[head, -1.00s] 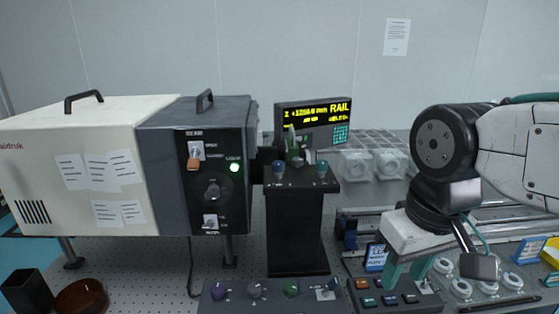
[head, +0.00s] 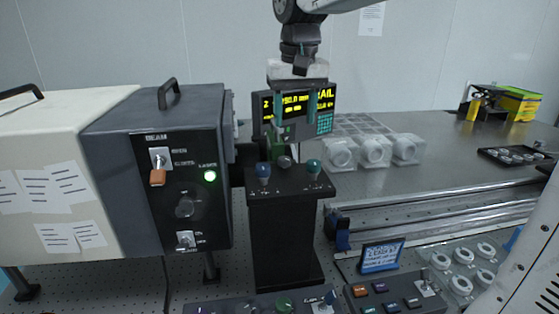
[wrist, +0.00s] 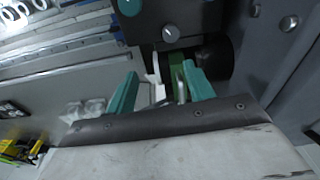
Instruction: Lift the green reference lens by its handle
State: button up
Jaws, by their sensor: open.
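The green reference lens (head: 287,132) appears as a small, partly hidden green piece above the black stand (head: 283,235), in front of the yellow-lettered display. In the wrist view its green part (wrist: 177,68) shows beyond and between my fingers, with a thin pale piece beside it. My gripper (head: 292,119) hangs fingers-down over the stand, its two teal fingers apart and around the height of the lens's upper part. In the wrist view my gripper (wrist: 160,75) is open, with nothing clamped. I cannot tell whether either finger touches the handle.
A dark beam housing (head: 180,190) stands close at the left. The RAIL display (head: 325,122) is close behind. Clear blocks (head: 374,150) stand right; the table farther right is largely free.

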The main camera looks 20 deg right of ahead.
send_over(276, 148)
jog(key=w+d, duration=0.1)
jog(key=w, duration=0.3)
jog(key=shift+d+r+m, duration=0.1)
jog(key=shift+r+m, duration=0.05)
jog(key=shift+m, duration=0.15)
jog(key=shift+w+f, duration=0.25)
jog(key=f, duration=0.7)
jog(key=shift+w+d+f, duration=0.1)
jog(key=shift+w+d, duration=0.1)
jog(key=shift+w, duration=0.15)
grip_shut()
